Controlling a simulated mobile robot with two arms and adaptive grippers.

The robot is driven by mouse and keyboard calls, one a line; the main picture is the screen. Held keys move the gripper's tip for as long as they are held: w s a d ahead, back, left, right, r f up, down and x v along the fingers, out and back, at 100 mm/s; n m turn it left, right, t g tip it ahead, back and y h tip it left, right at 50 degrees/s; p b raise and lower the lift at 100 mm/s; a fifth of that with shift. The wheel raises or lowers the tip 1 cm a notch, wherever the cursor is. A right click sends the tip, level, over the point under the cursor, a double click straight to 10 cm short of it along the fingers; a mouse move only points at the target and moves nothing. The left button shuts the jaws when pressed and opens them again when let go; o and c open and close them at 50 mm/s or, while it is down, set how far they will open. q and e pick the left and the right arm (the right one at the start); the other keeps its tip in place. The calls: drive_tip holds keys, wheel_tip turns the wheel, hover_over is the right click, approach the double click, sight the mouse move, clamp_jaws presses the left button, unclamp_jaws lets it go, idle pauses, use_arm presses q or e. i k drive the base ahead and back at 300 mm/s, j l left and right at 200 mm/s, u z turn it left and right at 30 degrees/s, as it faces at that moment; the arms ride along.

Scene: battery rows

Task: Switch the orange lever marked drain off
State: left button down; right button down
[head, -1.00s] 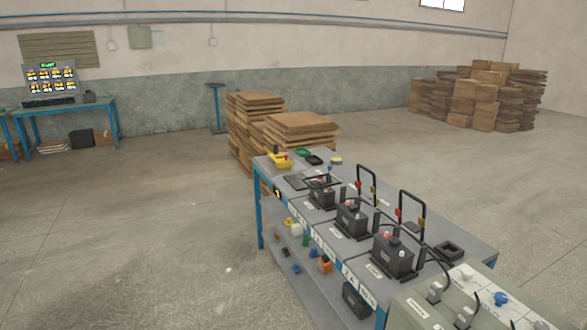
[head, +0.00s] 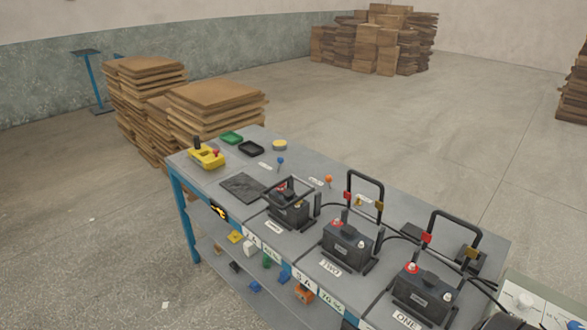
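A small lever with an orange ball (head: 329,180) stands on the grey bench top, behind the row of batteries, in the head view. A small white label (head: 316,183) lies just left of it; its text is too small to read. Whether the lever is on or off cannot be told. A similar lever with a blue ball (head: 281,161) stands farther back and left, with its own label (head: 265,167). Neither of my grippers is in view.
Black batteries marked ONE (head: 425,290) and TWO (head: 348,243) and a third battery (head: 289,208) line the bench, with black frames and cables around them. A yellow box (head: 207,157) sits at the far end. Stacked cardboard (head: 215,105) stands behind. Open floor lies left.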

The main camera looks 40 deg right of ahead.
sight(328, 179)
drive_tip(key=i+j+z, duration=0.1)
drive_tip(key=i+z, duration=0.25)
drive_tip(key=i+j+z, duration=0.2)
drive_tip(key=i+z, duration=0.15)
drive_tip(key=i, duration=0.2)
drive_tip(key=i+j+z, duration=0.15)
drive_tip(key=z, duration=0.25)
drive_tip(key=i+j+z, duration=0.2)
drive_tip(key=z, duration=0.25)
drive_tip(key=i+j+z, duration=0.2)
drive_tip(key=z, duration=0.2)
drive_tip(key=j+z, duration=0.45)
drive_tip(key=i+j+z, duration=0.1)
drive_tip(key=j+z, duration=0.3)
drive_tip(key=j, duration=0.25)
drive_tip(key=j+z, duration=0.45)
drive_tip(key=j, duration=0.2)
